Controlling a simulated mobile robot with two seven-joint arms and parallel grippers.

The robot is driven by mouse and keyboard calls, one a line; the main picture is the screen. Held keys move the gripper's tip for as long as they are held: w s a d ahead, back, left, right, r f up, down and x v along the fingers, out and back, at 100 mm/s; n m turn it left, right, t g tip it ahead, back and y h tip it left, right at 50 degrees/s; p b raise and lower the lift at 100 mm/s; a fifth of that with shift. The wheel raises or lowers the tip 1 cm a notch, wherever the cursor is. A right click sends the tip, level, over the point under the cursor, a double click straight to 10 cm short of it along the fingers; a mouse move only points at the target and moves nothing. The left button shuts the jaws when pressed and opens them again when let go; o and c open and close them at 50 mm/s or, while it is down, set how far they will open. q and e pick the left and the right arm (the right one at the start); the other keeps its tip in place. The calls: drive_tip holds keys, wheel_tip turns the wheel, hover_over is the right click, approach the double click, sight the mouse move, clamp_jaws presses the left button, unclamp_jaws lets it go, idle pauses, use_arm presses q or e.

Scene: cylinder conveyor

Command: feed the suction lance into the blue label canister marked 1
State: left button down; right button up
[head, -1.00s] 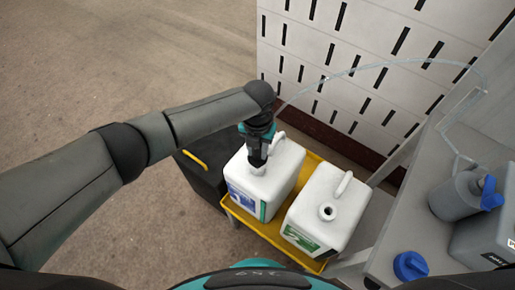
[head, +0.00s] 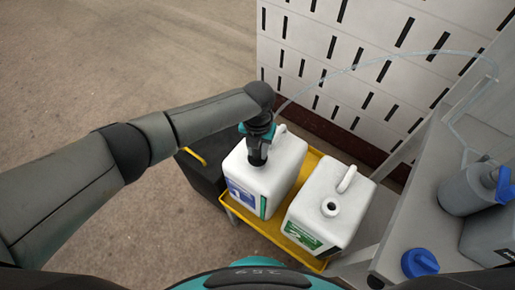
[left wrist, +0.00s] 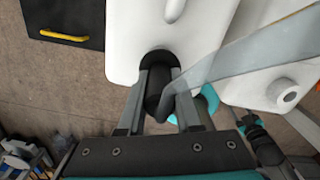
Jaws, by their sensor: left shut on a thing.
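The blue label canister (head: 285,165) is white and stands upright on the left in the yellow tray. Its blue label (head: 241,194) faces the front; I cannot read the mark clearly. My left gripper (head: 258,158) is right over its mouth, shut on the black head of the suction lance (left wrist: 158,92). In the left wrist view the black head sits at the canister's top (left wrist: 122,40) between the fingers. The lance's shaft is not visible and the mouth is hidden. A clear hose (head: 400,58) arcs away to the right. A dark and teal part, perhaps my right arm, shows in the left wrist view.
A white canister with a green label (head: 330,210) stands close on the right, its mouth open. The yellow tray (head: 314,262) holds both. A grey bench at right carries a blue cap (head: 420,263) and grey containers (head: 468,190). A slotted white panel stands behind.

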use_arm(q)
drive_tip(key=shift+f, duration=0.1)
idle(0.6)
drive_tip(key=c, duration=0.5)
unclamp_jaws()
wheel_tip(320, 180, up, 15)
drive_tip(key=p, duration=0.3)
idle(0.5)
